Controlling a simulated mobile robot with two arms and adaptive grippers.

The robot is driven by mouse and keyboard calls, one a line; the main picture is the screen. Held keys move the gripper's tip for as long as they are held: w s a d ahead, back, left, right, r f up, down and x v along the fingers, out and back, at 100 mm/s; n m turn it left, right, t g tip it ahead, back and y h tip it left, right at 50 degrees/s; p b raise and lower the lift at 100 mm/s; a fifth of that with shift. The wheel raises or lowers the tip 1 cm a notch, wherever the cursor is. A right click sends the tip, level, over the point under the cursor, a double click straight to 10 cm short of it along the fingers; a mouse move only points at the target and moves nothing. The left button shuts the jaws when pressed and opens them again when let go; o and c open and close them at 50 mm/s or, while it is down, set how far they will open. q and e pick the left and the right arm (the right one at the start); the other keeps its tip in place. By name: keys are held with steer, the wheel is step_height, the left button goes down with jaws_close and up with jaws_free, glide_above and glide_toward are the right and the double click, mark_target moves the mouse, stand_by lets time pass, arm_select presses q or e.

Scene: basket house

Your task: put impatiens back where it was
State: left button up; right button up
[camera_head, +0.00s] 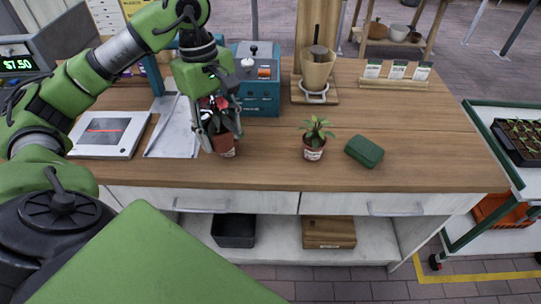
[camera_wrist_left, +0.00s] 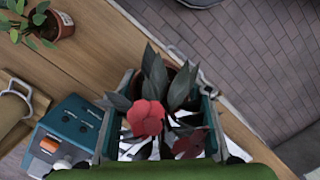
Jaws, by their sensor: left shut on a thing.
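The impatiens, a plant with dark leaves and red flowers in a terracotta pot (camera_head: 224,146), is at the left-middle of the wooden counter. My left gripper (camera_head: 221,126) comes down over it from above and is shut on it. The gripper hides part of the leaves, and I cannot tell whether the pot's base touches the counter. In the left wrist view the red flower (camera_wrist_left: 146,118) and grey-green leaves fill the space between the fingers, with the pot partly hidden behind them. My right gripper is not in view.
On the counter (camera_head: 420,150) stand another potted plant (camera_head: 314,147), a green pouch (camera_head: 364,151), a teal machine (camera_head: 257,85), a beige cup on a wooden stand (camera_head: 317,72), a clipboard (camera_head: 174,135) and a white flat device (camera_head: 108,136).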

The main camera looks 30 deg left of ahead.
arm_select(q)
steer(key=shift+a+r+n, duration=0.1)
steer(key=shift+a+n, duration=0.3)
steer(key=shift+a, duration=0.25)
steer(key=shift+w+p, duration=0.25)
steer(key=shift+p, duration=0.05)
steer(key=w+d+f+p, duration=0.1)
steer(key=w+f, duration=0.1)
steer(key=w, duration=0.2)
steer(key=w+d+f+p, duration=0.2)
steer(key=w+f, duration=0.1)
steer(key=w, duration=0.1)
steer(key=w+d+f+p, duration=0.1)
steer(key=w+f+p, duration=0.1)
steer(key=w+f, duration=0.1)
steer(key=shift+w+d+f, duration=0.2)
steer(key=shift+w, duration=0.2)
steer(key=shift+w+f+p, duration=0.2)
steer(key=shift+p, duration=0.1)
steer(key=f, duration=0.1)
steer(key=f+p, duration=0.2)
steer(key=shift+w+d+f, duration=0.15)
steer(key=shift+w+f, duration=0.1)
steer(key=shift+f, duration=0.2)
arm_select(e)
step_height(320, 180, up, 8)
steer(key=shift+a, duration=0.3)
